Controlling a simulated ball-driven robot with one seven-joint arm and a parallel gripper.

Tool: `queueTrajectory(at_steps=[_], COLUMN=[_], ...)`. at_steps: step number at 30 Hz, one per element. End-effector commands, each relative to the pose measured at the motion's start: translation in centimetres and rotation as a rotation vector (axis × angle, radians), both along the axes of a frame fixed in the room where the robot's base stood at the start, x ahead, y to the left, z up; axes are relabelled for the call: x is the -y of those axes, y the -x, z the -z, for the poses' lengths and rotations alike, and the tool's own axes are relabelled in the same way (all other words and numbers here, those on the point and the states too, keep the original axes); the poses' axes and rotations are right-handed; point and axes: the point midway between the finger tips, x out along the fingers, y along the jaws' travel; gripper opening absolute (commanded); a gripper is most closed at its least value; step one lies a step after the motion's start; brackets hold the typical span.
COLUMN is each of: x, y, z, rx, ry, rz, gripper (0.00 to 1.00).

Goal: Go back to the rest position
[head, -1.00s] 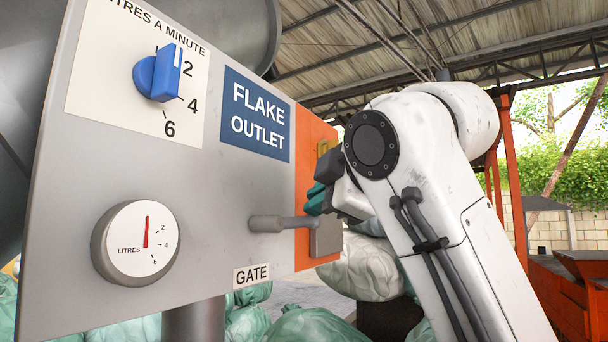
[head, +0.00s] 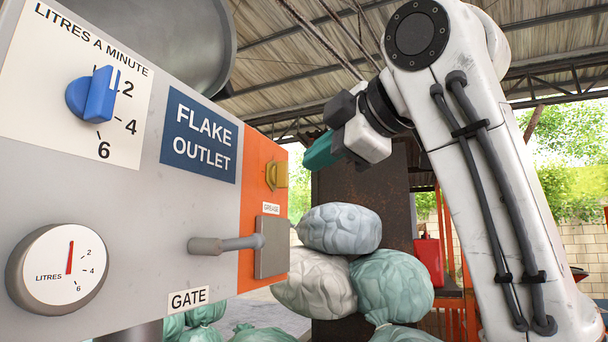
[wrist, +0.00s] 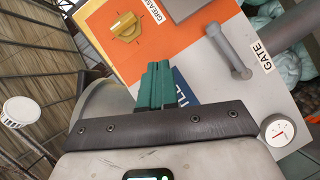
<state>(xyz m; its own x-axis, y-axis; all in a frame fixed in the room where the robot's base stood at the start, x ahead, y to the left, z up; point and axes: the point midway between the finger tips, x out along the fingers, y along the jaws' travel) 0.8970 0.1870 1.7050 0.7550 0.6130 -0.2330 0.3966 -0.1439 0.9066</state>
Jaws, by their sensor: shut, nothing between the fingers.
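My gripper (head: 320,153) is shut and empty, raised in the air to the right of the flake outlet panel (head: 170,230) in the head view. In the wrist view its teal fingers (wrist: 155,86) are pressed together, in front of the panel and apart from the gate lever as far as I can see. The grey gate lever (head: 225,244) points left from its plate, and it also shows in the wrist view (wrist: 230,52). The blue knob (head: 94,96) has its white mark near the 2. The litres gauge (head: 58,270) has its red needle upright.
A yellow grease knob (head: 276,175) sits on the panel's orange end. Grey-white and green sacks (head: 392,285) are stacked behind it, against a dark rusty post (head: 360,190). A red canister (head: 429,262) stands further right. Open air surrounds my gripper above the sacks.

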Motion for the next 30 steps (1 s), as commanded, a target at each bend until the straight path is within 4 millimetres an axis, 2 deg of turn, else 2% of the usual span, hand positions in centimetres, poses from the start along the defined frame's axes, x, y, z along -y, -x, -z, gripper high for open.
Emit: queueTrajectory(at_steps=[17,20,23,25,29,30], x=[0.1,0.3,0.8,1.5,3.3,3.9], y=[0.0,-0.3,-1.7,-3.0,-5.5,-6.1], z=[-0.1,0.6,3.3,6.6,14.5,17.1], rx=[-0.001,-0.013,-0.062,-0.119,-0.256,-0.298], ry=[0.001,-0.005,-0.03,-0.063,-0.138,-0.163], rz=[0.001,0.005,0.023,0.047,0.115,0.139], gripper=[0.0,0.0,0.0,0.0,0.0,0.0])
